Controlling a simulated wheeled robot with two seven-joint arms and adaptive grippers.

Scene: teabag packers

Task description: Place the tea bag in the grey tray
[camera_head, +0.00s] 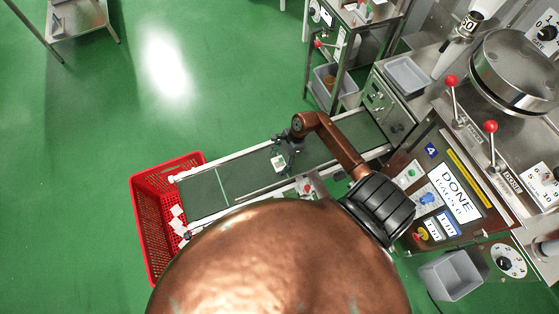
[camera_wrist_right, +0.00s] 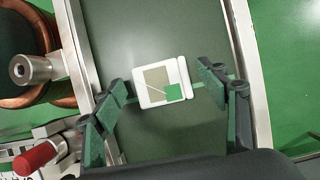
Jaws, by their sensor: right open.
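The tea bag (camera_wrist_right: 153,88), a white packet with beige and green patches, lies on the dark green conveyor belt (camera_head: 205,195). In the head view the tea bag (camera_head: 278,163) shows just below my right gripper (camera_head: 286,153). In the wrist view my right gripper (camera_wrist_right: 165,85) is open, with one finger on each side of the tea bag; I cannot tell if they touch it. A grey tray (camera_head: 405,75) sits on the metal cabinet at the upper right, and it looks empty. My left gripper is not in view.
A red basket (camera_head: 150,185) holding several white packets stands at the belt's left end. A grey bin (camera_head: 450,275) is at the lower right, another (camera_head: 348,88) on the rack. Red-knobbed levers (camera_head: 451,82) and a control panel (camera_head: 455,190) stand at the right.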

